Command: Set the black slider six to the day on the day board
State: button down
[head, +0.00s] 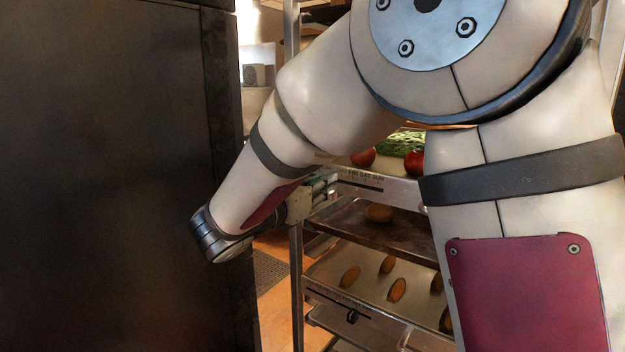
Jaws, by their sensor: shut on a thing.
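My gripper (328,187) is at the left end of the upper label strip (372,180) on the front of the rack, seen from the side and partly behind my wrist. The strip bears day letters, with FRI, SAT and SUN roughly readable, and a dark slot below them. My gripper is shut at this strip. The slider between its fingers is hidden, so its colour and exact day cannot be read. A lower, similar strip (333,296) has a black knob (352,316) near its middle; its letters are too small to read.
Rack shelves hold red tomatoes (414,162), greens (402,142) and brown oval pieces (397,289) on a tray. A large dark cabinet (110,180) fills the left side, close to my wrist.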

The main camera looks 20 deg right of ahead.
jog(key=c, duration=1.5)
grip_release()
jog(key=v, duration=1.2)
jog(key=s+d+f+m+g+y, duration=0.2)
jog(key=s+d+m+g+y, duration=0.15)
jog(key=s+d+m, duration=0.35)
jog(key=s+d+f+m+g+y, duration=0.25)
jog(key=s+d+m+g, duration=0.25)
jog(key=s+d, duration=0.3)
jog(key=s+a+f+m+t+y, duration=0.1)
jog(key=s+a+m+y, duration=0.1)
jog(key=s+m+y, duration=0.1)
jog(key=s+a+f+m+t+y, duration=0.1)
jog(key=s+a+m+y, duration=0.1)
jog(key=m, duration=0.3)
jog(key=s+a+f+m+t+y, duration=0.1)
jog(key=s+a+m+y, duration=0.2)
jog(key=s+m, duration=0.1)
jog(key=shift+f+m+y, duration=0.3)
jog(key=shift+f+m, duration=0.1)
jog(key=shift+m, duration=0.2)
